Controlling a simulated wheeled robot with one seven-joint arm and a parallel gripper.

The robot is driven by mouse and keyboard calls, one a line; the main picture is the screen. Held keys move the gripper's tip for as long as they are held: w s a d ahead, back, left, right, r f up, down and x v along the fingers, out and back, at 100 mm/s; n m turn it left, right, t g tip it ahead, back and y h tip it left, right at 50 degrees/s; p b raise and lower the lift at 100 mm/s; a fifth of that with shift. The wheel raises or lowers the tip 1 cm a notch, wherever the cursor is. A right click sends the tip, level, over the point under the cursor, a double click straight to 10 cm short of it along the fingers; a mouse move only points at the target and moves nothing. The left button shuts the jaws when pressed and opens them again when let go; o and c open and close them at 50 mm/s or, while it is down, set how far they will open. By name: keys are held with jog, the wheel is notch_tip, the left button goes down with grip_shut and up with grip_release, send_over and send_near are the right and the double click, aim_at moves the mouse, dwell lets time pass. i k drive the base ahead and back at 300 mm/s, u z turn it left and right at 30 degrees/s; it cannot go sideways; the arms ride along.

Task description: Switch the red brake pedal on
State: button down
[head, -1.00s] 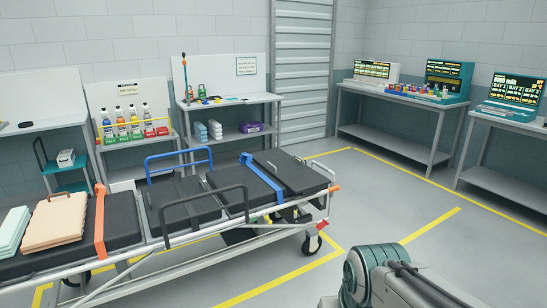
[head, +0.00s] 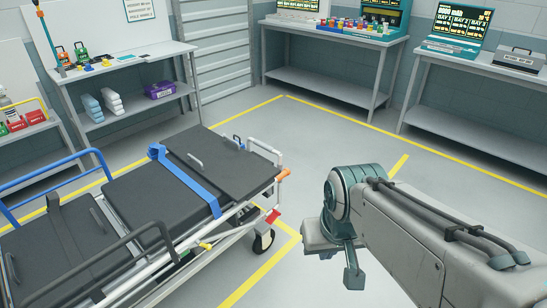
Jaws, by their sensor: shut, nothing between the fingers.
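The red brake pedal (head: 272,215) is a small red piece low on the right end of the stretcher (head: 130,190), just above a caster wheel (head: 263,242). It is too small to tell its position. My gripper (head: 353,274) appears to point down at the end of my arm, to the right of the pedal and apart from it. Its fingers look shut and empty, and part of it is hidden behind my arm.
Yellow lines (head: 262,272) mark the grey floor around the stretcher. Open floor lies right of the stretcher. A blue strap (head: 185,178) crosses its mattress. A workbench with supplies (head: 130,70) stands at the back left, and benches with monitors (head: 335,32) stand at the back right.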

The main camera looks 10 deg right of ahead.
aim_at(271, 219)
jog(key=z, duration=0.2)
jog(key=i, duration=1.7)
jog(key=z, duration=0.2)
